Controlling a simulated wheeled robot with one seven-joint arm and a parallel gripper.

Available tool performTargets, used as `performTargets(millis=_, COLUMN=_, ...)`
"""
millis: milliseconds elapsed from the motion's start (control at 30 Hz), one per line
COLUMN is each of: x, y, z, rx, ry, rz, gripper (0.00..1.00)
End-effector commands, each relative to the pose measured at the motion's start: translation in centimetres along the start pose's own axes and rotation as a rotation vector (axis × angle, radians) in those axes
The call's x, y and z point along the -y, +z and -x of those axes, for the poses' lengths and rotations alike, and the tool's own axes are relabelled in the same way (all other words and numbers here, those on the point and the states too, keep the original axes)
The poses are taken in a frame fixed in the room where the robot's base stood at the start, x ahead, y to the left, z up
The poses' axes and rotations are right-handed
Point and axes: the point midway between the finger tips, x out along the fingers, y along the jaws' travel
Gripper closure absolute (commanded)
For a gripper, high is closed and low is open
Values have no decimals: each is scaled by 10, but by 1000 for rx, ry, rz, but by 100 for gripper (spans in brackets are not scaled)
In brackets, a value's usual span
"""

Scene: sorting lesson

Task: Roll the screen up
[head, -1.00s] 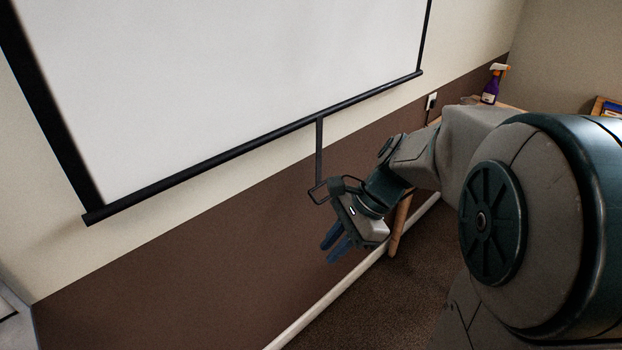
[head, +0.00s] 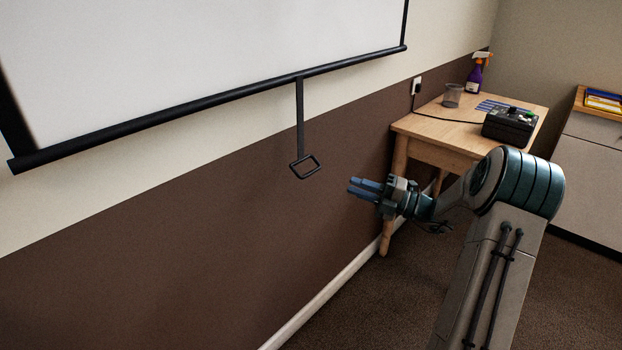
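The projector screen (head: 200,50) hangs pulled down on the wall, white with a black border and a black bottom bar (head: 215,95). A dark pull strap (head: 300,118) hangs from the bar. It ends in a dark rectangular loop handle (head: 310,173), which hangs free. My gripper (head: 352,187) is to the right of the handle and slightly lower in the head view, apart from it, its two blue fingers pointing left. Nothing shows between the fingers. Their gap is too small to tell whether they are open or shut.
A wooden table (head: 440,152) stands right of the screen against the wall. It holds a black box with controls (head: 511,127), a mesh cup (head: 453,95) and a purple spray bottle (head: 474,78). A grey cabinet (head: 592,170) stands at the far right. The wall below the screen is clear.

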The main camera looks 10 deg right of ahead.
Motion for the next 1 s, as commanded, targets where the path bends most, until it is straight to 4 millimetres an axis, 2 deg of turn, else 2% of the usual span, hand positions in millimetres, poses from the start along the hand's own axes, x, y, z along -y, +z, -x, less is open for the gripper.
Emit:
performTargets(millis=400, x=2, y=-2, z=-85, rx=-7, ry=-2, rz=5, gripper=82)
performTargets(millis=533, x=1, y=-2, z=-107, rx=-6, ry=-3, rz=4, gripper=82)
performTargets(millis=733, x=0, y=-2, z=-126, rx=-4, ry=-3, rz=4, gripper=82)
performTargets(millis=1000, x=0, y=-2, z=-129, rx=-3, ry=-4, rz=3, gripper=82)
